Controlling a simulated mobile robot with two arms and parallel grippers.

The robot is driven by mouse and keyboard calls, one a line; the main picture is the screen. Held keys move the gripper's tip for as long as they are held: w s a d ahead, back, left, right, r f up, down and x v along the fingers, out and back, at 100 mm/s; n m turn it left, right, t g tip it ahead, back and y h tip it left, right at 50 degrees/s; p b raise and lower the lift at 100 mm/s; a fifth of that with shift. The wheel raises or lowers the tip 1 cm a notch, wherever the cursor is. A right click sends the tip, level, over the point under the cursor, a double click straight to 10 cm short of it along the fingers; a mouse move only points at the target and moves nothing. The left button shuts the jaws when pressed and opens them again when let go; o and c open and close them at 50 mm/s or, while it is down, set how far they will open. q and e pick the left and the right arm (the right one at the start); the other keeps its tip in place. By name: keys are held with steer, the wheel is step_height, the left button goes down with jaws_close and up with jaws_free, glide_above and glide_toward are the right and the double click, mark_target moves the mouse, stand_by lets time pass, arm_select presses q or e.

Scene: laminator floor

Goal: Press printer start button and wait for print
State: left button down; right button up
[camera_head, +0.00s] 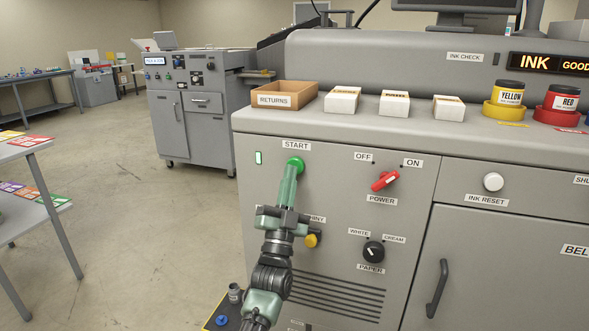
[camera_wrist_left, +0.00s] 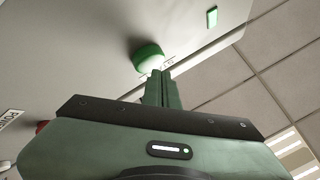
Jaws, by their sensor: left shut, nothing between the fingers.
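The printer (camera_head: 340,210) is a large grey cabinet with labelled controls on its front. Its green START button (camera_head: 296,163) sits under the START label, and it also shows in the left wrist view (camera_wrist_left: 148,57). My left gripper (camera_head: 290,174) is shut and empty, its green fingertips at the button's lower edge; I cannot tell whether they touch it or whether it is pushed in. A green indicator (camera_head: 258,158) beside the button looks lit. The red POWER knob (camera_head: 385,181) points toward ON. My right gripper is not in view.
A black PAPER knob (camera_head: 374,251) and a white INK RESET button (camera_head: 493,182) are farther right. A RETURNS tray (camera_head: 285,88) and ink jars (camera_head: 505,98) stand on the ledge. Open floor lies to the left.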

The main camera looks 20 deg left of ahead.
arm_select(q)
steer(key=shift+w, duration=0.1)
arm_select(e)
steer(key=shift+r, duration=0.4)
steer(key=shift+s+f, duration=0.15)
